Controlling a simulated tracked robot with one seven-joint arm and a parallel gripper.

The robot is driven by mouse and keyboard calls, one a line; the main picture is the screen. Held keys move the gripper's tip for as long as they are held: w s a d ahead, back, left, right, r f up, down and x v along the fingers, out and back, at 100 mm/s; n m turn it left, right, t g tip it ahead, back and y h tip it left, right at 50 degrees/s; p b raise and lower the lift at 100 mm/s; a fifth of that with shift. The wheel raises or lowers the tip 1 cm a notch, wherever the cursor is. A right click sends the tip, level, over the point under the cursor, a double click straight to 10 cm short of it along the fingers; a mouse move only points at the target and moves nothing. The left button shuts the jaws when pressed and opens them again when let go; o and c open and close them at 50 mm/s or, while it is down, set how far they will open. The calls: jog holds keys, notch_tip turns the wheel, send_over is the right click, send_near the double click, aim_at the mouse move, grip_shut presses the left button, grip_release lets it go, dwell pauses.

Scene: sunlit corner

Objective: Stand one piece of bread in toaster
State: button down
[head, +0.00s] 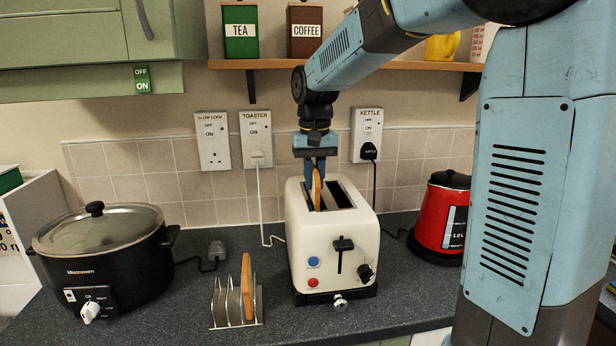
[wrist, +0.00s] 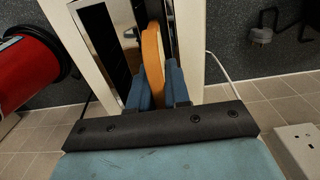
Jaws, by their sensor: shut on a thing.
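A cream toaster (head: 318,240) with two slots stands in the middle of the counter. My gripper (head: 316,180) points down over its left slot and is shut on a slice of bread (head: 316,190). The held bread is upright, and its lower part is hidden by the slot's edge. In the wrist view the bread (wrist: 152,62) stands between my blue fingers (wrist: 158,88), in line with one slot. The other slot (wrist: 103,38) looks empty. A second slice of bread (head: 246,285) stands in a wire toast rack (head: 226,308) left of the toaster.
A black slow cooker (head: 110,265) stands at the left and a red kettle (head: 441,220) at the right. A shelf (head: 270,65) with tins runs above. Toaster and kettle cords hang behind the toaster. Bare counter (head: 400,290) lies right of the toaster.

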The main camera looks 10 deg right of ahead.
jog(key=c, duration=1)
grip_release()
notch_tip(320, 180, up, 14)
jog(key=shift+f, duration=0.15)
jog(key=s+d+f+t, duration=0.2)
jog(key=s+d+f, duration=0.1)
jog(key=s, duration=0.5)
jog(key=s+d+f+t, duration=0.1)
jog(key=s+d+f, duration=0.3)
jog(key=s, duration=0.3)
jog(key=s+d+f+t, duration=0.2)
jog(key=s+d+f, duration=0.2)
jog(key=s, duration=0.4)
jog(key=shift+s+d+f+t, duration=0.15)
jog(key=shift+s+f+t, duration=0.2)
jog(key=shift+f, duration=0.35)
